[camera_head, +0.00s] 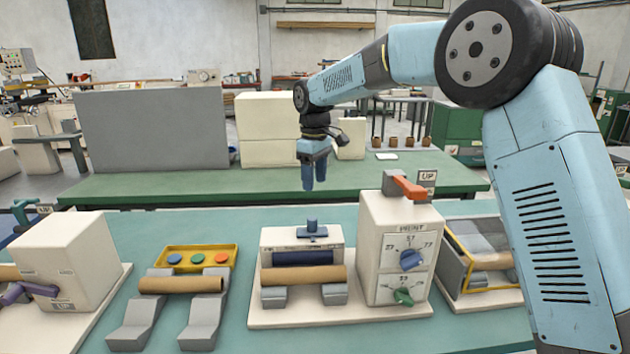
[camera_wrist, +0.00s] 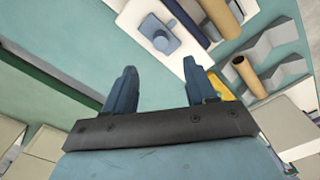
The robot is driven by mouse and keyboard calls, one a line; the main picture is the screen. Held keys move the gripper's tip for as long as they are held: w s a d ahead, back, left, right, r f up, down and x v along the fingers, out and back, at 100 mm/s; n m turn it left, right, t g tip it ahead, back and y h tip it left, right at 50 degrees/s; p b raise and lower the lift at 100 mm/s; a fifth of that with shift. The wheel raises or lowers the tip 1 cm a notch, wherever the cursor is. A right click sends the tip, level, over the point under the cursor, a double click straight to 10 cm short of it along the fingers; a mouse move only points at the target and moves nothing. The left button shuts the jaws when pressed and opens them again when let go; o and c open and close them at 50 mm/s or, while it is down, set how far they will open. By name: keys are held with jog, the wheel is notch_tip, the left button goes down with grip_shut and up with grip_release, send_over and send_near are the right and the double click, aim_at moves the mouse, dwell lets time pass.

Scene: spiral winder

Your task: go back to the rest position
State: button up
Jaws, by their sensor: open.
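My gripper (camera_head: 315,184) hangs in the air at the end of my light blue arm, above the benches and behind the machine with the blue knob. Its blue fingers point down and stand apart, with nothing between them. In the wrist view my gripper (camera_wrist: 162,88) also shows open and empty, with bench surface beyond the fingers. The brown tube (camera_head: 303,276) lies across the front of the white machine with the blue knob (camera_head: 312,226). A second brown tube (camera_head: 180,284) rests on grey cradles to the left.
A cream box with dials (camera_head: 398,254) has an orange lever (camera_head: 408,187) on top. A yellow tray (camera_head: 196,258) holds coloured buttons. A white box (camera_head: 66,258) stands at left and a yellow-framed bin (camera_head: 480,268) at right. A green bench (camera_head: 150,186) lies behind.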

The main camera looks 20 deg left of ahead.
jog(key=s+d+r+m, duration=0.1)
jog(key=d+r, duration=0.2)
jog(key=d, duration=0.4)
jog(key=s+d+r+m+t, duration=0.1)
jog(key=d+r, duration=0.3)
jog(key=d, duration=0.4)
jog(key=s+d+r+m+t, duration=0.1)
jog(key=s+d+r+m, duration=0.1)
jog(key=d, duration=0.5)
jog(key=shift+s+d+r+m, duration=0.2)
jog(key=shift+r+m, duration=0.15)
jog(key=shift+r, duration=0.15)
jog(key=shift+s+d+r+m, duration=0.15)
jog(key=shift+d+r+m, duration=0.05)
jog(key=shift+r+m, duration=0.2)
jog(key=s+d+r+m+t, duration=0.1)
jog(key=s+d+m, duration=0.2)
jog(key=s+d, duration=0.5)
jog(key=s+d+m+t, duration=0.1)
jog(key=s+d+m, duration=0.2)
jog(key=s+d, duration=0.5)
jog(key=s+d+f+m+t, duration=0.1)
jog(key=s+d+f+m, duration=0.3)
jog(key=s+d, duration=0.5)
jog(key=shift+d+f+t, duration=0.3)
jog(key=shift+d+f, duration=0.05)
jog(key=shift+f, duration=0.1)
